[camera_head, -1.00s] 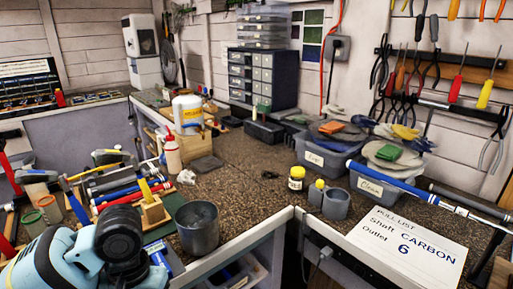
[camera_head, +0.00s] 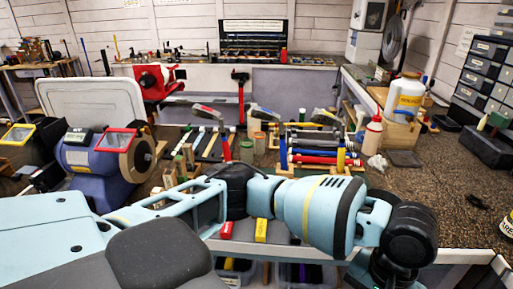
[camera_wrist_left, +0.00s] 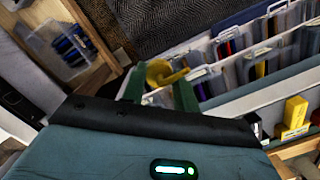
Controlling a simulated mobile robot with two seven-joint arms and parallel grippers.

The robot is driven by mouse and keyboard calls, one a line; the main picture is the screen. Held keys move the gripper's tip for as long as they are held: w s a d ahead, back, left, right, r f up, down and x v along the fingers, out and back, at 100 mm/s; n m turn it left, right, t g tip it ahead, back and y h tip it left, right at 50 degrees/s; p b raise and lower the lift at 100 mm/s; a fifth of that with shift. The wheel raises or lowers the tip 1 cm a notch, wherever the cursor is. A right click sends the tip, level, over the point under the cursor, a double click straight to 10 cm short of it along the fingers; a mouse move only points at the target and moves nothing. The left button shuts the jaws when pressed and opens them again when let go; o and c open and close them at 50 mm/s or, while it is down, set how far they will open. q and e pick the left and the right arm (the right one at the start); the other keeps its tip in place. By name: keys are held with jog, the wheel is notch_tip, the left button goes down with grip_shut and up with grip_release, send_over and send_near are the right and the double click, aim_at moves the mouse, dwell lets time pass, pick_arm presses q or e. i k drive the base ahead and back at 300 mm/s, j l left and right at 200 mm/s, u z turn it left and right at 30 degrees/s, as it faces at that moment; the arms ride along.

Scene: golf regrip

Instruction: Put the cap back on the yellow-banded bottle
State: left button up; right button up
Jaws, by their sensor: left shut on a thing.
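A large white bottle with a yellow band (camera_head: 405,98) stands at the right back of the bench in the head view. A smaller jar with a yellow label (camera_head: 507,224) is cut off at the right edge; I cannot tell which is the task's bottle. In the left wrist view my left gripper (camera_wrist_left: 158,84) has its green fingers shut on a small yellow piece (camera_wrist_left: 160,72). Its shape is partly hidden, and I cannot tell that it is the cap. In the head view my left arm crosses the foreground, and its gripper cannot be made out. My right gripper is not in view.
A white squeeze bottle with a red tip (camera_head: 372,136) stands near the large bottle. Tools and a rack with coloured shafts (camera_head: 318,150) crowd the middle. Open bench (camera_head: 450,185) lies at right. Hanging files (camera_wrist_left: 235,62) show below my left gripper.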

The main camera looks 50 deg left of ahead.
aim_at(253, 124)
jog(key=l+u, duration=0.1)
jog(key=u, duration=0.35)
jog(key=l+u, duration=0.1)
jog(key=u, duration=0.35)
jog(key=l+u, duration=0.1)
jog(key=u, duration=0.35)
jog(key=l+u, duration=0.1)
jog(key=u, duration=0.35)
jog(key=l+u, duration=0.1)
jog(key=u, duration=0.3)
jog(key=l+u, duration=0.1)
jog(key=u, duration=0.35)
